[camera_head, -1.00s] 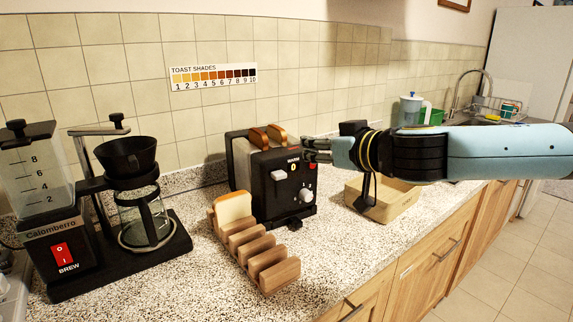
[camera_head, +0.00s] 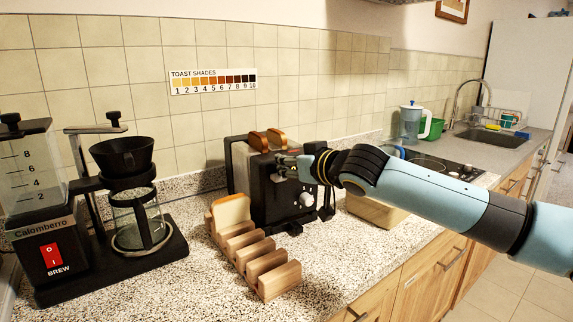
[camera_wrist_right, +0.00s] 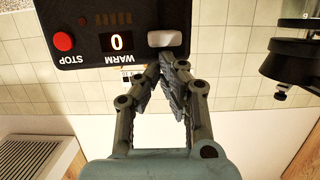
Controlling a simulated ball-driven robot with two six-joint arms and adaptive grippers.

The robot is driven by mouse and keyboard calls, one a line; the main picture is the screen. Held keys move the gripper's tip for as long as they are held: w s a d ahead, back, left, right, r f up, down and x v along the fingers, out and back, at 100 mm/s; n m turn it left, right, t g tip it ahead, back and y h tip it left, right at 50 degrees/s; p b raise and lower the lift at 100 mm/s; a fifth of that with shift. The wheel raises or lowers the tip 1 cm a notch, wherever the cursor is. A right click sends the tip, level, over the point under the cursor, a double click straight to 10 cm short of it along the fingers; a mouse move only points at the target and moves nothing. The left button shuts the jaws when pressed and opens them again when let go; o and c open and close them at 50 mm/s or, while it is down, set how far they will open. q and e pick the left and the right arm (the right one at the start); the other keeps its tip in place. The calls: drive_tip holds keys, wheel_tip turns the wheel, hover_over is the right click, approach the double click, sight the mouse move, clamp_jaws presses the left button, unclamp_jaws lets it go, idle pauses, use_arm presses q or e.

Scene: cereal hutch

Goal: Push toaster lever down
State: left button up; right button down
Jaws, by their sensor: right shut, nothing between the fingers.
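The black and steel toaster (camera_head: 243,172) stands on the counter against the tiled wall, with two browned bread slices (camera_head: 258,141) sticking out of its top. My right gripper (camera_head: 283,163) is shut and empty at the upper part of the toaster's front. In the right wrist view, which is upside down, the shut fingertips (camera_wrist_right: 168,60) are right beside the pale lever knob (camera_wrist_right: 165,39). I cannot tell whether they touch it. A display reading 0 (camera_wrist_right: 116,43) and a red stop button (camera_wrist_right: 63,41) are beside the lever. My left gripper is not in view.
A wooden toast rack (camera_head: 268,272) with one bread slice (camera_head: 230,210) stands in front of the toaster. A coffee maker (camera_head: 128,245) is at the left. A wooden box (camera_head: 375,212) sits to the right, under my right arm. Speckled counter is clear at the front.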

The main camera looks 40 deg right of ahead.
wheel_tip(320, 180, down, 6)
drive_tip(key=shift+b, duration=0.9)
drive_tip(key=shift+s+f, duration=0.1)
drive_tip(key=shift+f, duration=0.35)
wheel_tip(320, 180, up, 5)
drive_tip(key=p, duration=0.5)
drive_tip(key=v, duration=0.9)
drive_tip(key=shift+s+f, duration=0.2)
drive_tip(key=shift+s, duration=0.2)
drive_tip(key=shift+a, duration=0.1)
